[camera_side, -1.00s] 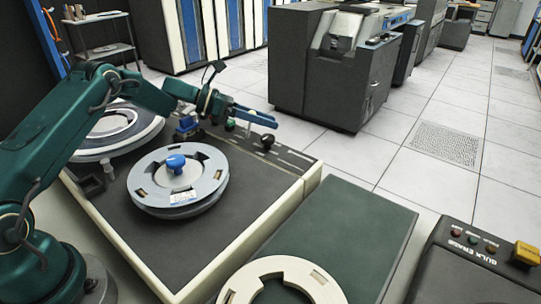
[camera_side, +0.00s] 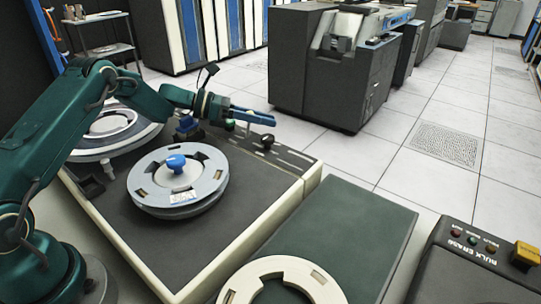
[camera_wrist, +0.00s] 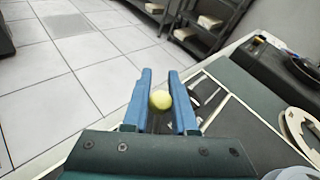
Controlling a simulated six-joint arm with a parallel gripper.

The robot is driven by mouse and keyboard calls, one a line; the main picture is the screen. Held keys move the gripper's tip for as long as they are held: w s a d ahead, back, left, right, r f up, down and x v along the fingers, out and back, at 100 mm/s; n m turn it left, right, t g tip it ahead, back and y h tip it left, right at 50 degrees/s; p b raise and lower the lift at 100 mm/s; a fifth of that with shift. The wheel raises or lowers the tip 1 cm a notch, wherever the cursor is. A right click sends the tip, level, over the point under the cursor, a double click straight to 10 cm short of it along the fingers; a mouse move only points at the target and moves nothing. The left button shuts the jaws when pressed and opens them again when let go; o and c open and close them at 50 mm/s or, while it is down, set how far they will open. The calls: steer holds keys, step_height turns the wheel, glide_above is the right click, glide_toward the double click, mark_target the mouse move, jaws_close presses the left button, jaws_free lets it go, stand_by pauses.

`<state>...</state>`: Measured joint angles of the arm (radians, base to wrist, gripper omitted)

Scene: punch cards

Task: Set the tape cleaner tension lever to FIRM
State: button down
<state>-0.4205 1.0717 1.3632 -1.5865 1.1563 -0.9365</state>
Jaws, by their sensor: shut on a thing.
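My gripper (camera_side: 268,118) has two blue fingers and reaches over the far edge of the dark tape deck. In the wrist view, my gripper (camera_wrist: 159,100) is shut on a pale yellow ball knob (camera_wrist: 160,99), which sits between the fingers. It appears to be the tension lever's knob; the side view hides it behind the fingers. I cannot read the lever's markings or its setting. A black knob (camera_side: 267,140) stands on the deck's strip just below the fingertips, apart from them. A green knob (camera_side: 230,125) is close to the gripper's base.
A grey reel with a blue hub (camera_side: 176,163) lies on the deck, with another reel (camera_side: 110,122) behind it. A green flat surface (camera_side: 345,230), a cream ring (camera_side: 245,282) and a bulk eraser (camera_side: 470,260) are toward the front right. Open floor lies beyond the deck.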

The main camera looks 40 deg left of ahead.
mark_target(250, 112)
steer(key=c, duration=0.7)
jaws_free()
steer(key=v, duration=0.3)
step_height(250, 112, up, 7)
steer(key=shift+r, duration=0.1)
